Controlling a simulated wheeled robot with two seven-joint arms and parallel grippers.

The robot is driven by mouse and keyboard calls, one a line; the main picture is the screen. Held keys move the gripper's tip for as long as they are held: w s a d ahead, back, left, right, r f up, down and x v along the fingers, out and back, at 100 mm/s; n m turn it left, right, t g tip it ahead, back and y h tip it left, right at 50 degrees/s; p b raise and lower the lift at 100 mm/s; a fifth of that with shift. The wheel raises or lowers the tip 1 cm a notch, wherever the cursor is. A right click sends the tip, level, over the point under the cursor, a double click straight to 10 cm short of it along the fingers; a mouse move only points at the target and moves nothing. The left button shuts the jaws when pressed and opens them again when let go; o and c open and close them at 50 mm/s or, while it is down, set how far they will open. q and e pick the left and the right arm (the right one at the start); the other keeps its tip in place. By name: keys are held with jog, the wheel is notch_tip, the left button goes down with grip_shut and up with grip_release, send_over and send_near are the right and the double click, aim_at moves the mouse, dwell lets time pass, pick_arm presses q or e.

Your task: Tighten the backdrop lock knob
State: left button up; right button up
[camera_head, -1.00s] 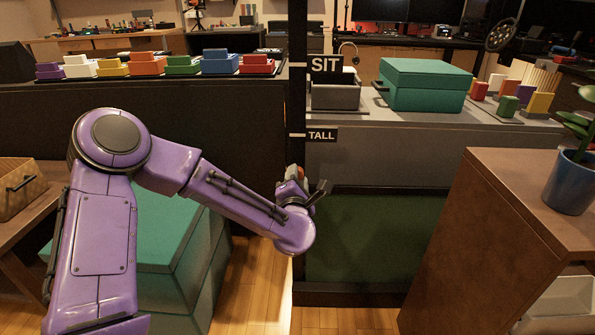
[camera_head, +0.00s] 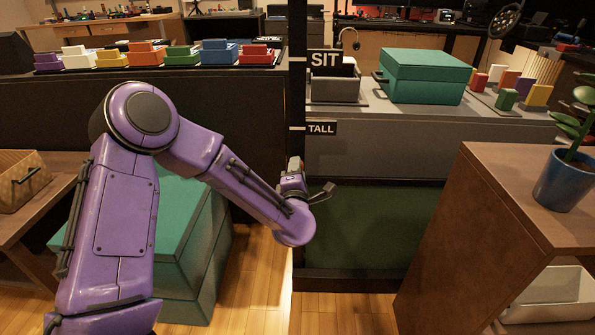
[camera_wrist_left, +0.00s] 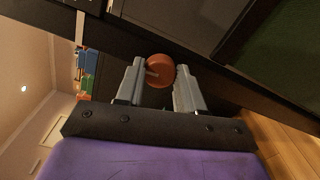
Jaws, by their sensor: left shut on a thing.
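The knob (camera_wrist_left: 159,70) is a round orange-red disc in the left wrist view. It sits between the two grey fingers of my left gripper (camera_wrist_left: 160,85), which is shut on it. In the head view my left gripper (camera_head: 294,170) is at the dark upright post (camera_head: 297,100), below the TALL label. Only a small reddish bit of the knob shows there; the wrist hides most of it. The post carries a SIT label (camera_head: 325,60) and a TALL label (camera_head: 321,128). My right gripper is not in view.
A large teal box (camera_head: 190,225) stands on the floor behind my left arm. A brown cabinet (camera_head: 490,230) with a potted plant (camera_head: 568,180) stands at the right. A teal case (camera_head: 425,78) sits on the grey counter. The floor right of the post is open.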

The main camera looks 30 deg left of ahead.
pick_arm(q)
jog(key=o, duration=1)
jog(key=shift+o, duration=0.2)
jog(key=p+v, duration=0.1)
jog(key=v, duration=0.9)
jog(key=shift+s, duration=0.2)
jog(key=shift+d, duration=0.15)
